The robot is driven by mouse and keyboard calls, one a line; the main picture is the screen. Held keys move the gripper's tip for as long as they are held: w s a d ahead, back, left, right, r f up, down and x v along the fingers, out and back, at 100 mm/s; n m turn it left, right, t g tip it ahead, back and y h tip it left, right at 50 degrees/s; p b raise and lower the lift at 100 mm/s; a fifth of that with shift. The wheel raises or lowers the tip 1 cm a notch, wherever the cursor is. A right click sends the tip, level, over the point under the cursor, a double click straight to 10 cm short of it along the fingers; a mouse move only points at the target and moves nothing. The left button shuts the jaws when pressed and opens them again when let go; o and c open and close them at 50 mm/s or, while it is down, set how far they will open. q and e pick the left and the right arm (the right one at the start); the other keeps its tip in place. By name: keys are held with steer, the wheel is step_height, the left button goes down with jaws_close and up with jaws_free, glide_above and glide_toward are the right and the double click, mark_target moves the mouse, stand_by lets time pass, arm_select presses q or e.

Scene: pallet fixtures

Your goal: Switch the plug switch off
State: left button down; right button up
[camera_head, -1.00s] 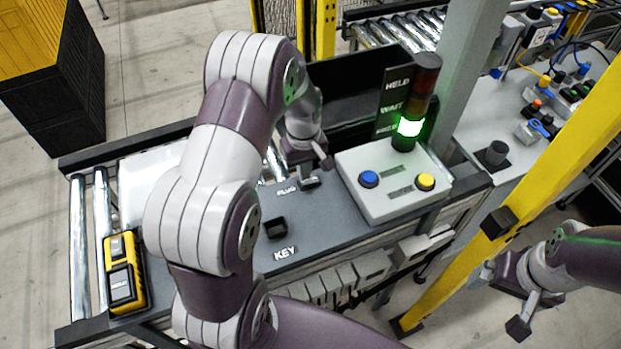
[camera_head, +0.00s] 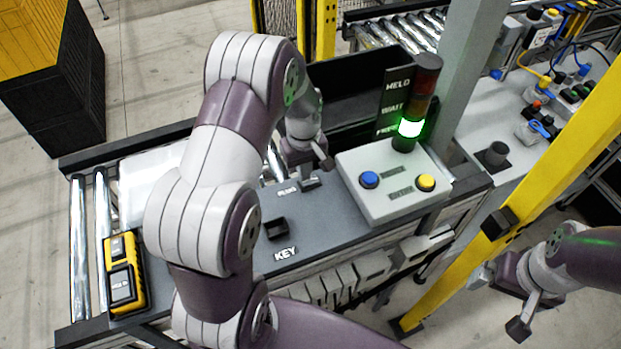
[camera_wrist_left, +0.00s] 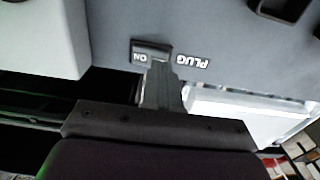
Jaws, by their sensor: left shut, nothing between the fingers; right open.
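The plug switch (camera_wrist_left: 150,47) is a dark block marked ON, beside the white PLUG label (camera_wrist_left: 193,62) in the left wrist view. My left gripper (camera_wrist_left: 158,66) is shut and empty, with its fingertips right at the switch's edge; I cannot tell whether they touch. In the head view my left gripper (camera_head: 309,181) is over the dark grey panel by the PLUG label, and it mostly hides the switch. My right gripper (camera_head: 497,296) is open and empty at the lower right, away from the panel.
A grey box with a blue button (camera_head: 369,179) and a yellow button (camera_head: 426,182) stands right of the switch. A lit green stack light (camera_head: 410,127) stands behind it. A dark square socket (camera_head: 276,228) is by the KEY label. A yellow device (camera_head: 124,274) lies at left.

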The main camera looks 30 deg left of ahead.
arm_select(q)
steer(key=shift+f+b, duration=0.6)
steer(key=shift+f, duration=0.35)
stand_by(0.9)
steer(key=shift+r, duration=0.1)
step_height(320, 180, up, 7)
steer(key=p, duration=0.6)
